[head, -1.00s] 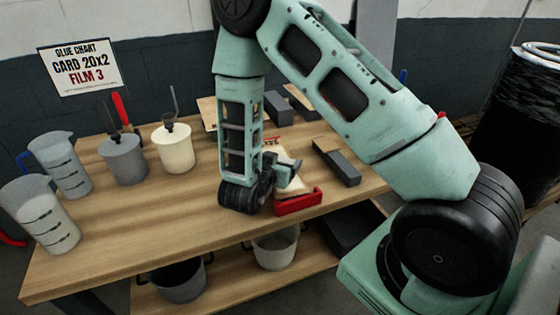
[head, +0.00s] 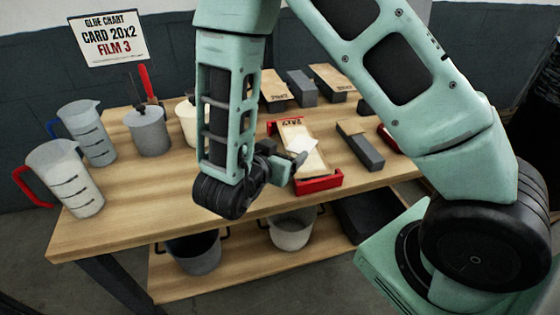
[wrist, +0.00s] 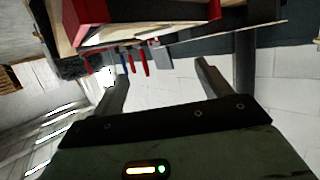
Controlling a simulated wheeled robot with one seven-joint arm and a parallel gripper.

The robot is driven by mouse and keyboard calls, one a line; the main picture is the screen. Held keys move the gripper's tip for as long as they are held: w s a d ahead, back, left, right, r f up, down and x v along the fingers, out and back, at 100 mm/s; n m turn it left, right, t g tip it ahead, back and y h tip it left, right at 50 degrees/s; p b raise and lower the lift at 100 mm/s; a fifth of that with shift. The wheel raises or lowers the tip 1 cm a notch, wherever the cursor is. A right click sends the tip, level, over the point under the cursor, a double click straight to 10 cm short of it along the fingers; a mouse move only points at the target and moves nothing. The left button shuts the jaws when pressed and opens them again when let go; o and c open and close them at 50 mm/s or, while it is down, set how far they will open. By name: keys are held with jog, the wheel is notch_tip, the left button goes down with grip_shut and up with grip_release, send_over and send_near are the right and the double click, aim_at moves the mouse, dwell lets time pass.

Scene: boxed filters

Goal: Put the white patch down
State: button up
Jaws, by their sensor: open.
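A white patch (head: 303,146) shows on top of a tan boxed filter (head: 288,131) set in a red holder (head: 318,183) on the bench. I cannot tell whether the patch lies flat against the box. My gripper (head: 290,166) is just left of the patch, by the front of the holder, and partly hidden by its own wrist. In the wrist view its two fingers (wrist: 160,85) stand apart with no patch visible between them. The red holder (wrist: 86,18) fills the top of that view.
Grey blocks and tan cards (head: 370,150) lie right of and behind the holder. Measuring jugs (head: 72,180) and a grey pot (head: 148,131) stand at left. A wall sign (head: 113,38) reads "CARD 20x2, FILM 3". The front left bench top is clear. Pots stand on the lower shelf.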

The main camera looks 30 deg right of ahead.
jog(key=w+a+n+t+y, duration=0.2)
jog(key=w+a+n+y, duration=0.2)
jog(key=a+y, duration=0.7)
jog(key=s+a+r+n+g+y, duration=0.25)
jog(key=s+a+n+y, duration=0.2)
jog(key=a, duration=0.45)
jog(key=s+a+r+n+g, duration=0.2)
jog(key=s+r+n+g, duration=0.2)
jog(key=s+n, duration=0.5)
jog(key=s+d+r+n+g+h, duration=0.1)
jog(key=s+d+n+g+h, duration=0.1)
jog(key=s+d, duration=0.5)
jog(key=shift+s+d+g, duration=0.35)
jog(key=shift+s+d, duration=0.05)
jog(key=shift+s, duration=0.8)
jog(key=shift+h, duration=0.25)
